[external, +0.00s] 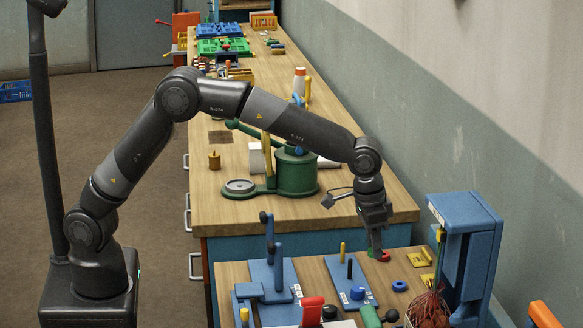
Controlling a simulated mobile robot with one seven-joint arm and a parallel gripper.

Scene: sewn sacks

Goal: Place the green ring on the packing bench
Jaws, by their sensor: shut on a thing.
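My gripper (376,250) points down at the far edge of the near wooden bench (312,268), low over its top. Its jaws are shut on a small green thing (371,253), which looks like the green ring and is mostly hidden by the fingers. A red ring (384,256) lies right beside the fingertips. I cannot tell whether the green ring touches the bench top. A longer wooden bench (345,215) stands behind; no label shows which one is the packing bench.
A blue plate with a dark peg (350,270), a blue ring (400,285) and yellow pieces (420,258) lie near the gripper. A tall blue stand (468,235) with a netted red sack (430,308) is at right. A green press (295,172) stands on the long bench.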

